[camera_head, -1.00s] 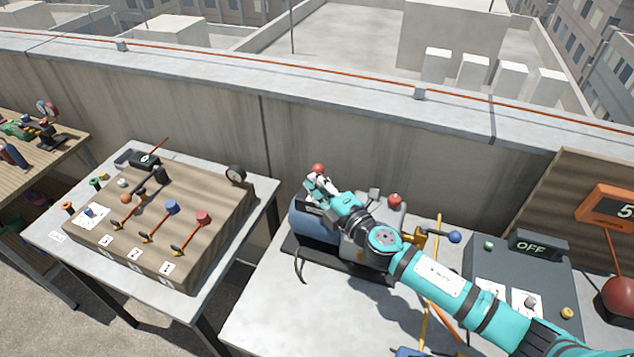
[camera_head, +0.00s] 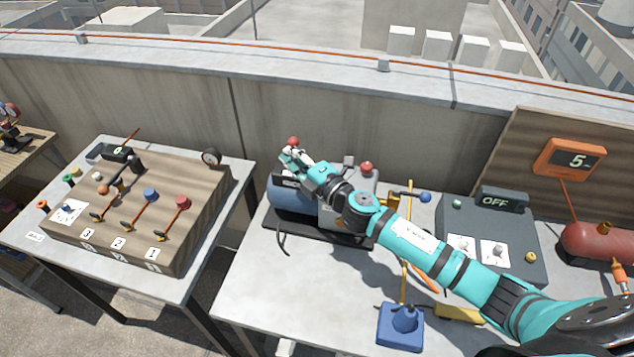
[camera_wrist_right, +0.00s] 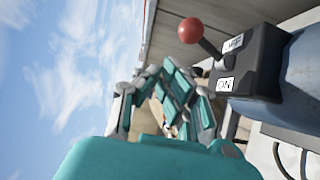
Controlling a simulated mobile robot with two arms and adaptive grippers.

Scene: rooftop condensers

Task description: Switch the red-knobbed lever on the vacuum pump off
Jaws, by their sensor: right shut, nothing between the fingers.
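The vacuum pump (camera_head: 287,200), a blue cylinder with a grey body on a dark base, stands on the right table. Its red-knobbed lever (camera_head: 293,142) is at the pump's left end; in the right wrist view its red ball (camera_wrist_right: 190,30) sits on a dark stem from a black switch box (camera_wrist_right: 258,65). The box bears an ON label (camera_wrist_right: 224,84) and another label, seemingly OFF (camera_wrist_right: 233,42). The stem leans toward the upper-label side. My right gripper (camera_head: 290,158) is shut and empty, close below the knob; contact is unclear. My left gripper is out of view.
A red cap (camera_head: 366,167) stands on the pump's right part. Right of it are a grey panel (camera_head: 516,235) with an OFF display (camera_head: 497,202) and a red tank (camera_head: 595,242). A blue block (camera_head: 400,327) is at the front. The left table holds a wooden lever box (camera_head: 180,245).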

